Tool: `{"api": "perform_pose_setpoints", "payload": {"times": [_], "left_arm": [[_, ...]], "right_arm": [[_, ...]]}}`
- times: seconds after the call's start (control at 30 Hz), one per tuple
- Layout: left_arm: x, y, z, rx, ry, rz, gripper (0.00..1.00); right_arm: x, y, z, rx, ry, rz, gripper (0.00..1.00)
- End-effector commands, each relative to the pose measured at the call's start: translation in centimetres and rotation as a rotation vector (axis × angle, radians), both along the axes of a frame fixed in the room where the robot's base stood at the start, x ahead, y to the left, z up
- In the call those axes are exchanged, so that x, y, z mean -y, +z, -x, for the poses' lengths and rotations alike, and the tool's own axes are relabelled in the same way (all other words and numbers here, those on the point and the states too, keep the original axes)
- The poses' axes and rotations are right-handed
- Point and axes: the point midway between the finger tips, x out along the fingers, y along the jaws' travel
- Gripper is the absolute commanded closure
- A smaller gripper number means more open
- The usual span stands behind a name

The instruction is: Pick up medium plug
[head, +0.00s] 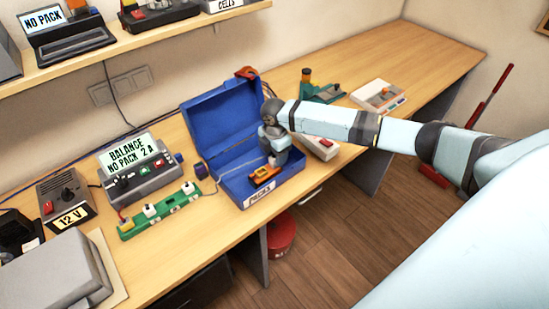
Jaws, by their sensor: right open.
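My right arm reaches in from the right, and its gripper (272,160) points down into the open blue box (232,190) labelled PACKS. Its jaws are small and partly hidden; nothing is clearly held between them. An orange pack (265,175) lies in the box just below the gripper; I cannot tell whether they touch. A green strip (160,222) left of the box carries several small white plug-like pieces, one of them at its middle (150,210). I cannot tell which piece is the medium plug. My left gripper is not in view.
A grey charger (141,184) with a BALANCE NO PACK sign stands behind the strip. A 12 V supply (61,198) and a grey case (52,277) are at the left. The box lid stands open.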

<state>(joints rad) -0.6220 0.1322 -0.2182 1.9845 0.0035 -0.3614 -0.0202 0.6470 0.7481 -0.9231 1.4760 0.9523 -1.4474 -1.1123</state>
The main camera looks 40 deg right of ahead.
Motion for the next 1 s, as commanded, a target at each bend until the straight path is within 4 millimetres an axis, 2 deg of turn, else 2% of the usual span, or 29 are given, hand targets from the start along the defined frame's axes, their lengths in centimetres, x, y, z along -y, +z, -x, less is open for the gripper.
{"api": "perform_pose_setpoints", "payload": {"times": [0.17, 0.4, 0.43, 0.6, 0.67, 1.0], "left_arm": [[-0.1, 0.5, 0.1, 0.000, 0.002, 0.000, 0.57], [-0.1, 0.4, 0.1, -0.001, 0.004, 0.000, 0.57], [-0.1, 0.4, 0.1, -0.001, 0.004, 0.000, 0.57], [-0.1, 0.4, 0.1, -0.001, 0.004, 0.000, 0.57], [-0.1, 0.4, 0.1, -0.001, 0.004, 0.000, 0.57], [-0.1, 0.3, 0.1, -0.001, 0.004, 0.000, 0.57]], "right_arm": [[-0.1, -1.9, 0.0, 0.001, 0.000, 0.000, 0.43], [0.0, -2.2, 0.0, 0.002, 0.000, 0.000, 0.43], [0.0, -2.2, 0.0, 0.002, 0.000, 0.000, 0.45], [0.0, -2.2, 0.0, 0.002, 0.000, 0.000, 0.84], [0.0, -2.2, 0.0, 0.002, 0.000, 0.000, 0.95], [0.0, -1.9, 0.0, 0.002, 0.000, 0.000, 0.96]]}}
